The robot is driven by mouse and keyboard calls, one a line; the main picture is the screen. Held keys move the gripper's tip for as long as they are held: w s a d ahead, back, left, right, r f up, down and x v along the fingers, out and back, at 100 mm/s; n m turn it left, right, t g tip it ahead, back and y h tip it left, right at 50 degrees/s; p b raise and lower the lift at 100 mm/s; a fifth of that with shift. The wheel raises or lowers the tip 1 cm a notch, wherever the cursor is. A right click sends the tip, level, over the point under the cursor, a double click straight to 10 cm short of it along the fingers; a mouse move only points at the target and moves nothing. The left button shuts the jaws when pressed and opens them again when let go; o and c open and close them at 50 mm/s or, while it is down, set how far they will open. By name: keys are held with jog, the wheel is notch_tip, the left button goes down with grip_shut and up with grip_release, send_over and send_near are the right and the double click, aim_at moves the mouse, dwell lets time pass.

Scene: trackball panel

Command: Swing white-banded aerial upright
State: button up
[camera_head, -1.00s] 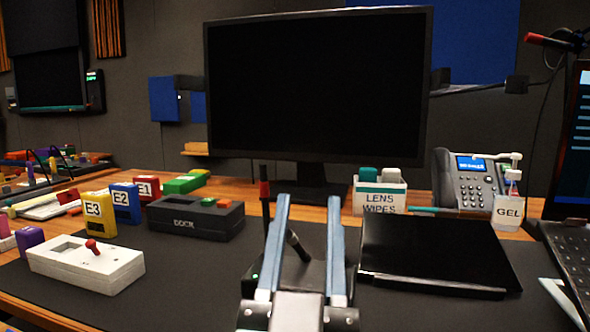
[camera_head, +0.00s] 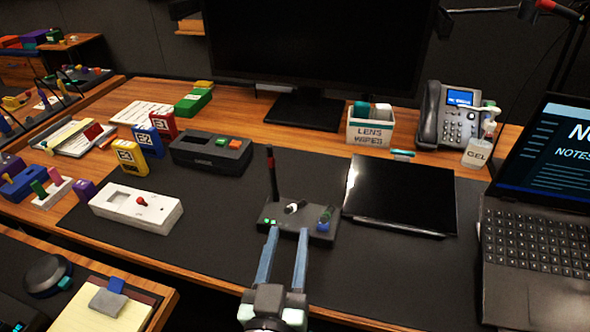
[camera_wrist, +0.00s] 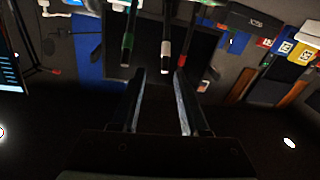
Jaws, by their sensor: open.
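A dark box (camera_head: 268,217) with aerials stands on the black mat, just beyond my gripper. The white-banded aerial (camera_head: 292,208) is tilted well away from upright, its pale end showing near the box's middle. In the wrist view the white-banded aerial (camera_wrist: 166,48) appears between the lines of my fingers, its tip near the gap. A red-banded aerial (camera_head: 271,170) stands upright at the box's left; a green-banded aerial (camera_wrist: 127,42) is beside the white one. My gripper (camera_head: 287,231) is open and empty at the box's near edge; whether it touches anything is unclear.
A black flat panel (camera_head: 400,195) lies right of the box, with a laptop (camera_head: 535,230) beyond. A dock (camera_head: 210,152) and a white switch box (camera_head: 135,207) are at left. A monitor (camera_head: 320,50) stands behind. The mat in front is clear.

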aim_at(296, 206)
jog(key=w, duration=0.4)
jog(key=w+f, duration=0.1)
jog(key=w, duration=0.3)
jog(key=w+d+p, duration=0.1)
jog(key=w, duration=0.2)
jog(key=shift+w+f, duration=0.4)
grip_shut()
dwell(1.2)
